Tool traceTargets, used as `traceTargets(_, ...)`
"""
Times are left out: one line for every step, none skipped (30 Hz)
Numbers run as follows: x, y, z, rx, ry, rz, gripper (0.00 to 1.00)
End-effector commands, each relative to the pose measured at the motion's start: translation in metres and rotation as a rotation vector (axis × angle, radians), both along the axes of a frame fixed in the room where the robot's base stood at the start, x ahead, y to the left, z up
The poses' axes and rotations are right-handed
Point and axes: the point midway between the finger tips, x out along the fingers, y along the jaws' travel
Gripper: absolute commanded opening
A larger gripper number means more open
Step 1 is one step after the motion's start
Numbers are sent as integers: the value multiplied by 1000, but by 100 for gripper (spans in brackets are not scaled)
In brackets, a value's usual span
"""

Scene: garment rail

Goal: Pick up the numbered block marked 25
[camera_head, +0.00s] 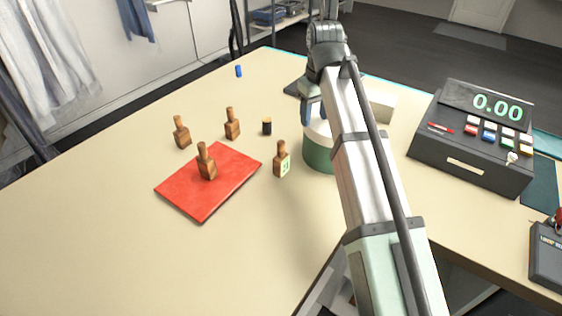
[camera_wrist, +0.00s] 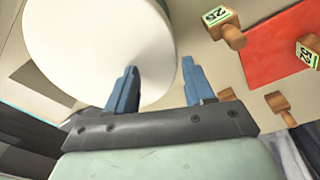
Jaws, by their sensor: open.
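A wooden stamp-like block (camera_head: 282,158) with a green-edged label stands on the table right of the red mat. In the wrist view this block (camera_wrist: 228,32) shows a label that appears to read 25. Another wooden block (camera_head: 206,161) stands on the mat; its label in the wrist view (camera_wrist: 307,54) is tilted and hard to read. Two more wooden blocks (camera_head: 182,132) (camera_head: 232,123) stand behind the mat, their labels not visible. My gripper (camera_wrist: 159,68) is open and empty, its blue fingers over or beside the white-topped round container, apart from the blocks.
The green and white round container (camera_head: 318,154) stands close to the labelled block, partly behind my arm. The red mat (camera_head: 232,170) lies left. A small dark cylinder (camera_head: 267,127) and blue piece (camera_head: 239,71) stand farther back. A cash register (camera_head: 470,140) is at right. The left table is clear.

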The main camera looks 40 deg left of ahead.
Motion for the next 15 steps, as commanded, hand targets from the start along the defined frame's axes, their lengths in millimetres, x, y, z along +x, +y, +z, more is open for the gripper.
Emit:
traceTargets(-14,8,0,-10,7,38,53)
traceTargets(-21,12,0,-17,13,58,53)
traceTargets(-31,17,0,-27,19,84,53)
traceTargets(-37,20,0,-32,23,103,53)
traceTargets(-44,24,1,-37,27,121,53)
traceTargets(-52,28,1,-46,33,144,53)
traceTargets(-58,30,1,-51,37,160,53)
traceTargets(-63,33,1,-56,40,176,53)
traceTargets(-70,36,1,-62,44,193,53)
traceTargets(-74,37,1,-67,47,205,53)
traceTargets(-78,39,1,-71,50,216,53)
traceTargets(-82,41,2,-75,53,230,53)
traceTargets(-85,42,2,-78,55,238,53)
traceTargets(-87,43,1,-79,57,244,53)
traceTargets(-89,43,0,-81,58,249,53)
